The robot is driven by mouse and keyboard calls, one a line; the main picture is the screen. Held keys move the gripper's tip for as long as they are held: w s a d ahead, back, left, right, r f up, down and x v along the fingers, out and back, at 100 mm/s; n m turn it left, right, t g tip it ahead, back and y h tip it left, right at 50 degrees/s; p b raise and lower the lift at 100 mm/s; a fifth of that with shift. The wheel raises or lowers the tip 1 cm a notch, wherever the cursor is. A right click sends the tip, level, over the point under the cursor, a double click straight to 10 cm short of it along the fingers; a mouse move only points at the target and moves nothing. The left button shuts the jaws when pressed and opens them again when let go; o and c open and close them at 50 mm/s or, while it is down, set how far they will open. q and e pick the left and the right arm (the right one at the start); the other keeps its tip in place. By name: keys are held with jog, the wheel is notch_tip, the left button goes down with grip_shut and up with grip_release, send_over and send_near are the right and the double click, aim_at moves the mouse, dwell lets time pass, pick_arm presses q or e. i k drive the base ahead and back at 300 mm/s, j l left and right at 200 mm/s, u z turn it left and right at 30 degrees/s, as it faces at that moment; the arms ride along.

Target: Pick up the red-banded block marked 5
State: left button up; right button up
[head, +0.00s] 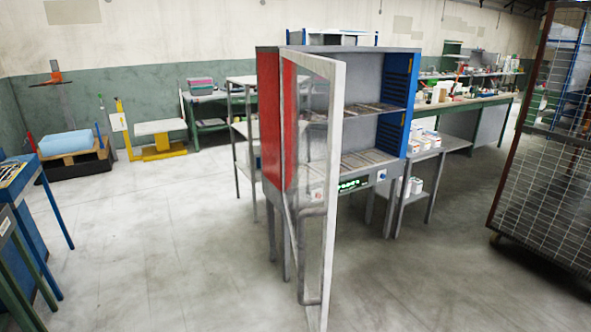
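I cannot make out a red-banded block marked 5. Several small whitish blocks (424,139) sit on top of the grey side table (428,153) just right of the cabinet, with more on its lower shelf (412,198). Their bands and numbers are too small to read. The cabinet (391,98) has red and blue sides and wire shelves inside. Its white-framed glass door (336,190) stands open towards me. Neither of my grippers is in view.
A mesh cage (548,170) stands at the right. A long workbench (487,101) with clutter runs behind the cabinet. A blue-legged table (20,178) is at the left edge. A blue foam block (66,143) lies on a pallet at the back left.

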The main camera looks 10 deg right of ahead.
aim_at(435, 142)
jog(key=i+l, duration=0.1)
jog(key=l, duration=1.25)
jog(key=i+l, duration=0.15)
jog(key=l, duration=0.2)
jog(key=i+l, duration=0.15)
jog(key=l, duration=0.2)
jog(key=i+l, duration=0.15)
jog(key=l, duration=0.2)
jog(key=i+l, duration=0.9)
jog(key=l, duration=0.15)
jog(key=i+l+u, duration=0.1)
jog(key=i+l, duration=0.8)
jog(key=l, duration=0.2)
jog(key=i+l, duration=0.4)
jog(key=l, duration=0.15)
jog(key=i+l, duration=0.45)
jog(key=l, duration=0.15)
jog(key=i+l+u, duration=0.1)
jog(key=i+l, duration=0.35)
jog(key=l, duration=0.1)
